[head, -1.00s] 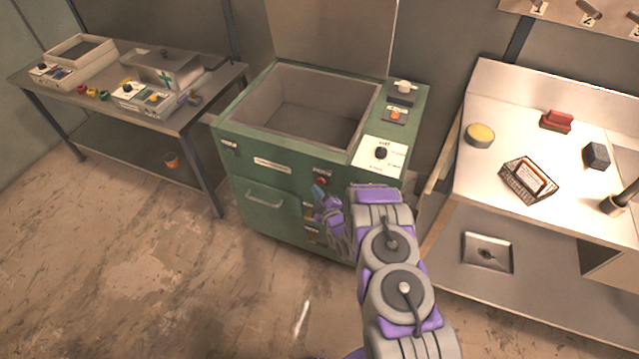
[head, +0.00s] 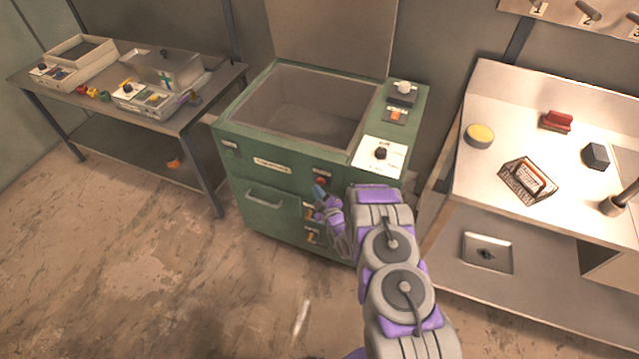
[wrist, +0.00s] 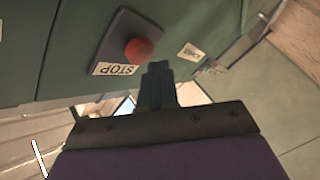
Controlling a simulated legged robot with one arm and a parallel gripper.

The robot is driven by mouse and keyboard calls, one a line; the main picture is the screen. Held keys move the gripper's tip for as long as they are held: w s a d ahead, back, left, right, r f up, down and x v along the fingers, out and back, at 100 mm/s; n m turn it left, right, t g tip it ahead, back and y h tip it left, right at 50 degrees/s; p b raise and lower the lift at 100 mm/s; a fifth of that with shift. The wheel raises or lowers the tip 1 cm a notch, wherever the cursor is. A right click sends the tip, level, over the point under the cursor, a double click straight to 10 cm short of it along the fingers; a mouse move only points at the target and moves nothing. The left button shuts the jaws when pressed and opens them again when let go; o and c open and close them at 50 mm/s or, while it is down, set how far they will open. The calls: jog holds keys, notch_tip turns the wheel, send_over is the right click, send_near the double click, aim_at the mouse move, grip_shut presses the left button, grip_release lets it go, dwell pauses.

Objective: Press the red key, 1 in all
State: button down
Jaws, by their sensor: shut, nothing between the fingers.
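The red key is a round red button (wrist: 139,49) on a dark plate, with a label reading STOP beside it in the wrist view. In the head view the red button (head: 322,180) shows small on the front of the green chamber, just above my fingertips. My gripper (head: 318,190) is in front of that panel; in the wrist view its fingers (wrist: 157,70) are shut together, with nothing between them. The fingertips appear just beside the button, at its lower right in the wrist view. I cannot tell whether they touch it.
The green chamber (head: 232,180) stands open, its lid raised at the back. Its front has a handle (head: 265,201) and more labelled controls below the button. A metal table (head: 215,88) stands left and a pale workbench (head: 490,110) right. The floor in front is clear.

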jog(key=shift+w+d+r, duration=0.1)
jog(key=shift+w+d, duration=0.15)
jog(key=shift+w, duration=0.35)
dwell(0.7)
jog(key=shift+s, duration=0.15)
dwell(0.3)
jog(key=shift+s+a+p, duration=0.3)
jog(key=shift+s+p, duration=0.3)
jog(key=shift+s, duration=0.1)
jog(key=s, duration=0.1)
jog(key=s+a+p, duration=0.1)
jog(key=s, duration=0.1)
jog(key=s+p, duration=0.1)
jog(key=shift+s+a, duration=0.35)
dwell(0.7)
